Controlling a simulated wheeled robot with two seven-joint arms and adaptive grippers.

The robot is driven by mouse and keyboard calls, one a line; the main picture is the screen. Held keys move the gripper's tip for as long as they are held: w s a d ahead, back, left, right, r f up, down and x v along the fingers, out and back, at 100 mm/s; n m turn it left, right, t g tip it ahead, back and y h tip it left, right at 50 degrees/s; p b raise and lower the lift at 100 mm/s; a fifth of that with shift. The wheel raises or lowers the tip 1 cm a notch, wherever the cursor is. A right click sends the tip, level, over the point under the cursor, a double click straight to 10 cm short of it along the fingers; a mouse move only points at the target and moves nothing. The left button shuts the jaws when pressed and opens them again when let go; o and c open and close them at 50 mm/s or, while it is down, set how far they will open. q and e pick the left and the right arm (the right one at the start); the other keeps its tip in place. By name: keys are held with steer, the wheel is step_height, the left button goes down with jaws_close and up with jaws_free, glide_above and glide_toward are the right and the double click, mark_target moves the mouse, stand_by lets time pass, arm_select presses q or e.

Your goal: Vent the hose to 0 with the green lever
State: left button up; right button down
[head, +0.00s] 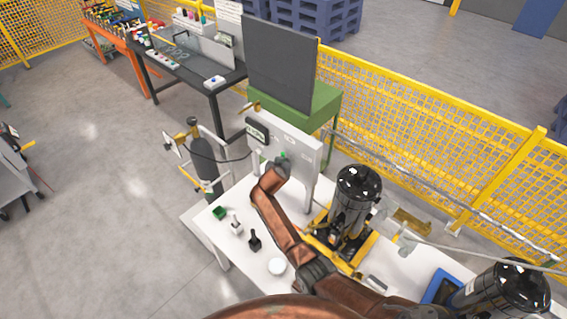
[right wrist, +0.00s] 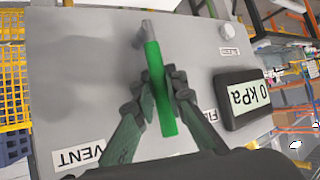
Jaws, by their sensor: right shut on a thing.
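The green lever (right wrist: 160,80) sits on a grey upright panel (right wrist: 85,85), and its green top shows in the head view (head: 284,156). My right gripper (right wrist: 160,88) is shut on the lever, one finger on each side. The VENT label (right wrist: 78,158) is at lower left in the right wrist view; another label, starting "FI", is partly hidden by a finger. The gauge display (right wrist: 247,98) appears upside down and reads 0 kPa. A dark hose (head: 235,159) runs from the panel side toward a dark cylinder (head: 202,158). My left gripper is not in view.
The panel stands on a white table (head: 207,228). A black compressor (head: 355,195) stands right of my arm, and a second (head: 505,287) further right. A yellow fence (head: 430,115) runs behind.

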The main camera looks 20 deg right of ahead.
steer(key=shift+a, duration=0.1)
steer(key=c, duration=2.2)
jaws_free()
steer(key=shift+w, duration=0.1)
steer(key=v, duration=0.7)
steer(key=shift+s, duration=0.2)
